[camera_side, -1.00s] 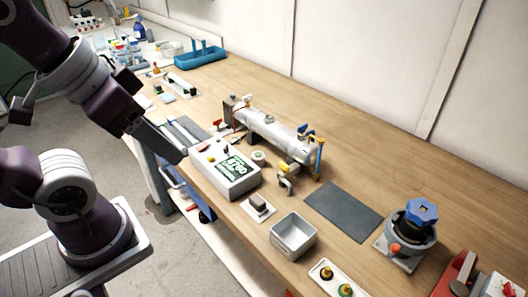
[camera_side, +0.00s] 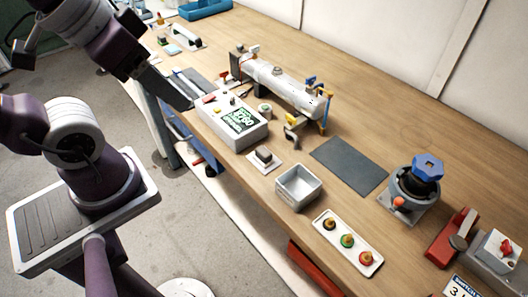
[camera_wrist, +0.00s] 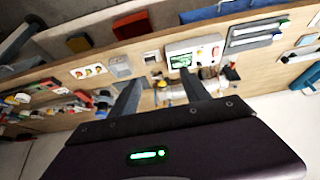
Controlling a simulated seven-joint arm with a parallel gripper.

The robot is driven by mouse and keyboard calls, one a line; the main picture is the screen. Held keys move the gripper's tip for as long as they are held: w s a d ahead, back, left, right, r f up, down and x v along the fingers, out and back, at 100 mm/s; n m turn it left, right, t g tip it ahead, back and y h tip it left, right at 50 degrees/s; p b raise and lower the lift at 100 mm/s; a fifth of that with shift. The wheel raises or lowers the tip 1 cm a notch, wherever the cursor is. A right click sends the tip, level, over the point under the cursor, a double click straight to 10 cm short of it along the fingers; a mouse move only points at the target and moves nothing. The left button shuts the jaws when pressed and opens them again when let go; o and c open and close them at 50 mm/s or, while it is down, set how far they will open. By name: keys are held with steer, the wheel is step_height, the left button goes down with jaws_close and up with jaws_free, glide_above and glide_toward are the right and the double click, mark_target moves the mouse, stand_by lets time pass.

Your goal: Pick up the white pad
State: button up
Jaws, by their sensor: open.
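A small white pad (camera_side: 265,168) lies flat on the wooden bench near its front edge, with a dark-topped block (camera_side: 263,154) on it. It stands between the white control box and the grey open bin. In the wrist view the pad (camera_wrist: 147,61) shows small, beyond the fingertips. My gripper (camera_wrist: 160,76) is open and empty, its two grey fingers spread apart. In the side view my gripper (camera_side: 167,90) hangs at the upper left, above the bench's front edge and well apart from the pad.
The control box (camera_side: 232,119) with a green screen sits left of the pad. The grey bin (camera_side: 298,187) is right of it. A tray with coloured knobs (camera_side: 348,242), a dark mat (camera_side: 349,165) and a silver cylinder (camera_side: 287,90) with valves stand around.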

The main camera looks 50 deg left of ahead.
steer(key=shift+c, duration=0.2)
stand_by(0.5)
steer(key=m+g, duration=0.6)
steer(key=m, duration=1.2)
glide_above(264, 151)
steer(key=f, duration=1.5)
steer(key=shift+s+a+f, duration=0.15)
steer(key=shift+a+f, duration=0.05)
steer(key=shift+a, duration=0.05)
steer(key=f, duration=0.7)
steer(key=shift+d, duration=0.2)
steer(key=shift+r, duration=0.1)
jaws_close()
